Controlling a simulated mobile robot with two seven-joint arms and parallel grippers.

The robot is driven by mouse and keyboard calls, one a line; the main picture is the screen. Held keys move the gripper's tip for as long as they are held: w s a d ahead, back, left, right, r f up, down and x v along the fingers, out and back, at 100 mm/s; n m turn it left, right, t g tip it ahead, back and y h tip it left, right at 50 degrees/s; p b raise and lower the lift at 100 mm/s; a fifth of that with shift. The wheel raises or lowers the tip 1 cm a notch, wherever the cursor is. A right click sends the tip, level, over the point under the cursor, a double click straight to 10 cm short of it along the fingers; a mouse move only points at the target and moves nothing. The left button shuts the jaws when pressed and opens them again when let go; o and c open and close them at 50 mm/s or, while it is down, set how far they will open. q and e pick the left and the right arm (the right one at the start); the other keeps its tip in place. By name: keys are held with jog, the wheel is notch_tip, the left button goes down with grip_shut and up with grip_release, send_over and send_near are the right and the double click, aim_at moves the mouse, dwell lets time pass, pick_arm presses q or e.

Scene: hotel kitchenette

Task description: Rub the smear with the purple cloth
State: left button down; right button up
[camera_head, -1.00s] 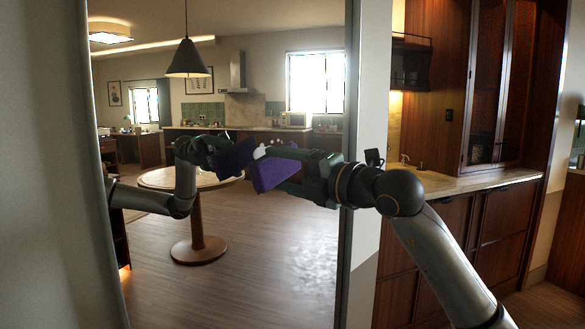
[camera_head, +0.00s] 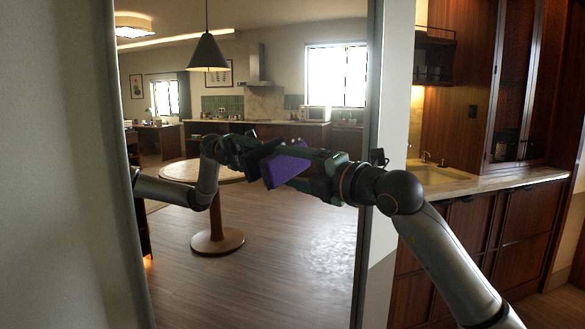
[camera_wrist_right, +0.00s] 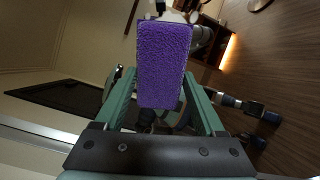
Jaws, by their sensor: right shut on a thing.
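My right gripper (camera_head: 305,172) reaches in from the right, in front of a large mirror (camera_head: 310,270). It is shut on the purple cloth (camera_head: 287,168), a thick pad. In the right wrist view the cloth (camera_wrist_right: 163,65) stands out beyond the fingers. The cloth's dark reflection shows just left of it, close to the real one. Whether the cloth touches the glass I cannot tell.
The arm on the left is my own reflection. The mirror's right frame (camera_head: 370,150) stands beside a pale wall end. A counter with a sink (camera_head: 430,172) and wooden cabinets is at the right. The round table (camera_head: 217,240) and pendant lamp (camera_head: 207,55) show within the mirror.

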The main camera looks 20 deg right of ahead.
jog(key=shift+p+x, duration=0.3)
jog(key=shift+x, duration=0.6)
jog(key=shift+d, duration=0.1)
